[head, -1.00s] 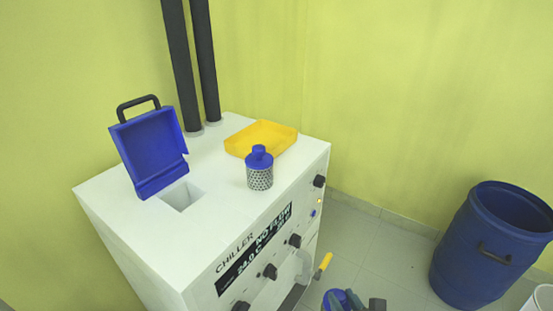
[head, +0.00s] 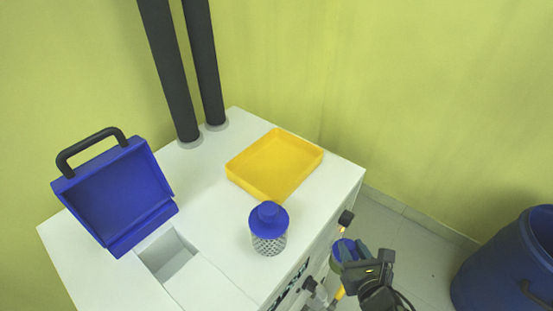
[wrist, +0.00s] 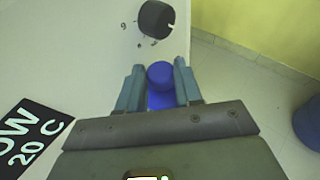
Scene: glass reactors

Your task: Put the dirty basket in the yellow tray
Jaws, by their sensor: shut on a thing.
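My gripper (wrist: 160,72) is shut on a blue-capped basket (wrist: 159,76), with one finger on each side of its cap. In the head view this held basket (head: 341,251) is beside the chiller's right front edge, off its top; its body is mostly hidden, so I cannot tell how dirty it is. The yellow tray (head: 240,183) lies empty on the chiller top. A second basket (head: 269,241), with a blue cap and grey perforated body, stands upright on the chiller top in front of the tray.
The white chiller (head: 215,283) has an open well (head: 172,262) with its blue lid (head: 115,200) raised at the left. Two dark pipes (head: 203,65) rise behind. A knob (wrist: 156,19) sticks out of the chiller front. A blue barrel (head: 505,270) stands at the right.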

